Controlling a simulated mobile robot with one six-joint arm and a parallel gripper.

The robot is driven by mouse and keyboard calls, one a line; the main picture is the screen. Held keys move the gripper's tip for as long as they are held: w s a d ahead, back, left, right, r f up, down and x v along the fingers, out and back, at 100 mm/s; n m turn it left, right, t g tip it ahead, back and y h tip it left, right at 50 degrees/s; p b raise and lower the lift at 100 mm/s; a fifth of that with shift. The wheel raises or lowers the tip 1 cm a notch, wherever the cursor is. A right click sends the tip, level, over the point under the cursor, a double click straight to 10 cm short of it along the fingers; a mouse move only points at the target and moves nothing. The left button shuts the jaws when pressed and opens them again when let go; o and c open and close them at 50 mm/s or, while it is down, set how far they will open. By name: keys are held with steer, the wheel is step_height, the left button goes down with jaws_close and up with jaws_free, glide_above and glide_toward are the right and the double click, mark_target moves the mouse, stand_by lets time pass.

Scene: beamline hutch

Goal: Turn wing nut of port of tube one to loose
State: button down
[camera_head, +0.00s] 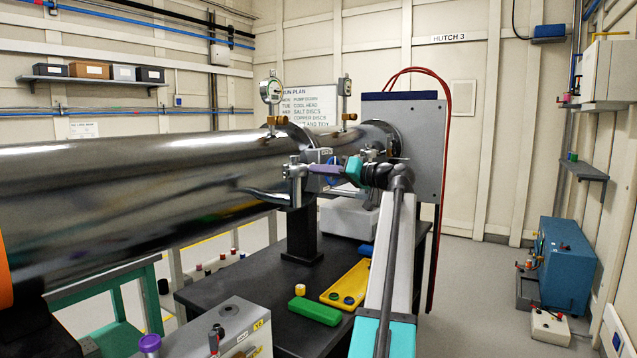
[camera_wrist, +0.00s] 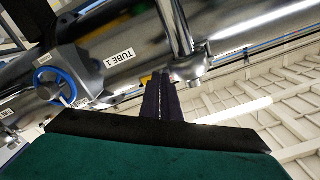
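The big steel tube (camera_head: 130,190) runs in from the left in the head view and ends near a flange. In the wrist view it carries a "TUBE 1" label (camera_wrist: 120,57). A steel clamp (camera_head: 296,178) stands at the flange; a steel bar with a rounded end (camera_wrist: 194,64) lies just beyond my fingertips. My gripper (camera_head: 312,168) reaches left to the clamp, with teal body and purple fingers. In the wrist view my gripper's fingers (camera_wrist: 160,76) lie together with a thin seam between them. The wing nut is not clearly made out. I cannot tell whether the fingertips touch it.
A blue-rimmed handwheel (camera_wrist: 55,86) is left of the fingers. A gauge (camera_head: 271,91) stands on top of the tube. Below, the dark bench (camera_head: 245,280) holds a yellow tray (camera_head: 346,283) and a green block (camera_head: 314,311). The floor at right is partly clear before a blue cabinet (camera_head: 566,262).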

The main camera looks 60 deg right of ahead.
steer(key=n+b, duration=0.4)
steer(key=b, duration=0.1)
steer(key=shift+d+r+n, duration=0.1)
steer(key=shift+r+n, duration=0.1)
steer(key=shift+n, duration=0.2)
steer(key=c, duration=2.3)
jaws_free()
steer(key=shift+w, duration=0.1)
steer(key=shift+f, duration=0.1)
